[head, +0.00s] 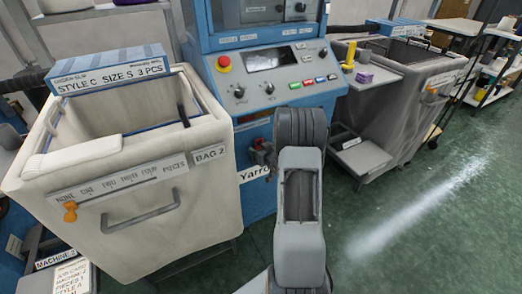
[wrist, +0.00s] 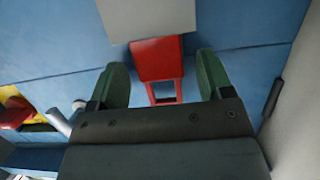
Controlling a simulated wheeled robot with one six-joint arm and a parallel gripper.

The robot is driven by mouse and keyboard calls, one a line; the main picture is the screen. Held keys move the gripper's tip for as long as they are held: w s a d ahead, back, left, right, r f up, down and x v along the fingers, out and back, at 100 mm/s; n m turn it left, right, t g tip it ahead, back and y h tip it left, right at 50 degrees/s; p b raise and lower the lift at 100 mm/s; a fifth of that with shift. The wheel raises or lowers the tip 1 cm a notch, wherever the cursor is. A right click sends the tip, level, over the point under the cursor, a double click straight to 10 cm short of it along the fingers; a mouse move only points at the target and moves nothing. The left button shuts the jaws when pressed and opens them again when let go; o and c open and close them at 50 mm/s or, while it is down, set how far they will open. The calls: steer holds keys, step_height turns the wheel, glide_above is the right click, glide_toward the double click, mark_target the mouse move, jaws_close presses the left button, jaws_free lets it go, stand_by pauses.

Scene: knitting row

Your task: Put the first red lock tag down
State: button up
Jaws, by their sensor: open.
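A red lock tag (wrist: 157,62) with a rectangular loop at its lower end shows in the wrist view, in front of a blue panel (wrist: 60,60). My gripper (wrist: 163,75) is open, with one green finger on each side of the tag. Gaps show between the tag and both fingers. The tag's upper end meets a pale grey plate (wrist: 145,15); I cannot tell whether it rests on it or is only in line with it. In the head view my arm hides most of the gripper.
A yellow and red fitting (wrist: 15,110) is at the wrist view's left. In the head view, a cream bin (head: 120,215) stands left and a grey bin (head: 400,125) right of the blue machine (head: 262,200). A small shelf (head: 362,157) juts out right of my arm. Green floor lies open at right.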

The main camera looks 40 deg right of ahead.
steer(key=p+v, duration=0.1)
steer(key=v, duration=1.1)
steer(key=shift+r+p, duration=0.2)
steer(key=shift+p, duration=0.15)
steer(key=shift+f, duration=0.1)
